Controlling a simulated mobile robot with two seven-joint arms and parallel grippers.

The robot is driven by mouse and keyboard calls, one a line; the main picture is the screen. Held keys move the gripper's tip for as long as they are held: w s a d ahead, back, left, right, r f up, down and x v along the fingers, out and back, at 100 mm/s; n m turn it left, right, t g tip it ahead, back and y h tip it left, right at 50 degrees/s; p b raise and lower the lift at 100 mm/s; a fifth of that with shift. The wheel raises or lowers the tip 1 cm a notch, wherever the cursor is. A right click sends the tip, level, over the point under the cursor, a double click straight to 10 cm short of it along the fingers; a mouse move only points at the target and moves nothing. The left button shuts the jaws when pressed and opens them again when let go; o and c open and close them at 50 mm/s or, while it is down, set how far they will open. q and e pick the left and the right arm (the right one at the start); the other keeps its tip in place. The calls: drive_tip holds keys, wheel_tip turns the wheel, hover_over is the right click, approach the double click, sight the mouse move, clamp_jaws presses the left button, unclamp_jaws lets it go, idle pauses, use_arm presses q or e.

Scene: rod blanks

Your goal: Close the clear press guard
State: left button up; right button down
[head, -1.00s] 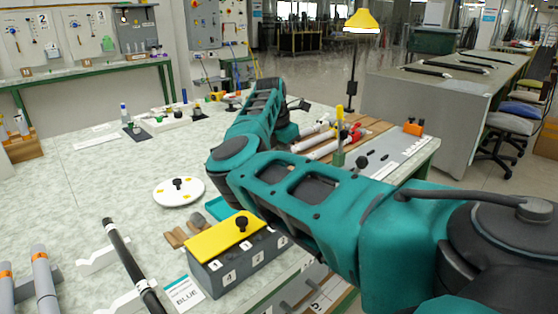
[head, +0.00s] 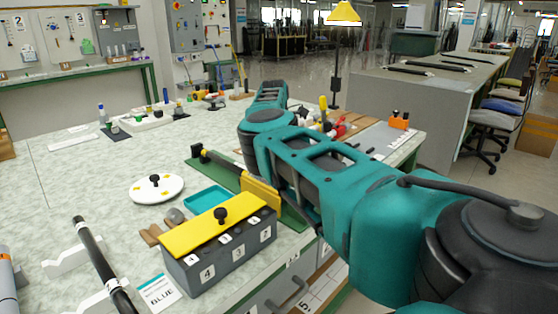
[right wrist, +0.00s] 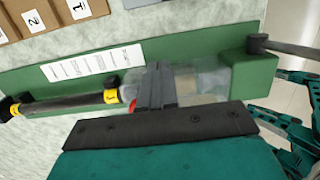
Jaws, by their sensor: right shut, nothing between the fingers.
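The press has a green base (head: 228,168), partly hidden by my right arm in the head view. The base also shows in the right wrist view (right wrist: 180,48), with a raised green block (right wrist: 250,75) at its right. A black rod with yellow bands (right wrist: 65,107) lies along it. The clear guard (right wrist: 205,88) is see-through, between the rod's end and the block; I cannot tell how far it is closed. My right gripper (right wrist: 155,85) is shut and empty, overlapping the guard in that view; contact is unclear. My left gripper is not in view.
A grey box with a yellow lid (head: 220,250) stands in front of the press. A black rod (head: 98,262) rests on white supports. The table is clear at the middle left.

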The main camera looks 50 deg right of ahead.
drive_tip(key=shift+f, duration=0.3)
drive_tip(key=shift+r, duration=0.1)
idle(0.3)
wheel_tip(320, 180, up, 13)
drive_tip(key=a+p, duration=0.1)
drive_tip(key=shift+a+p, duration=0.25)
drive_tip(key=shift+p, duration=0.15)
drive_tip(key=shift+w, duration=0.1)
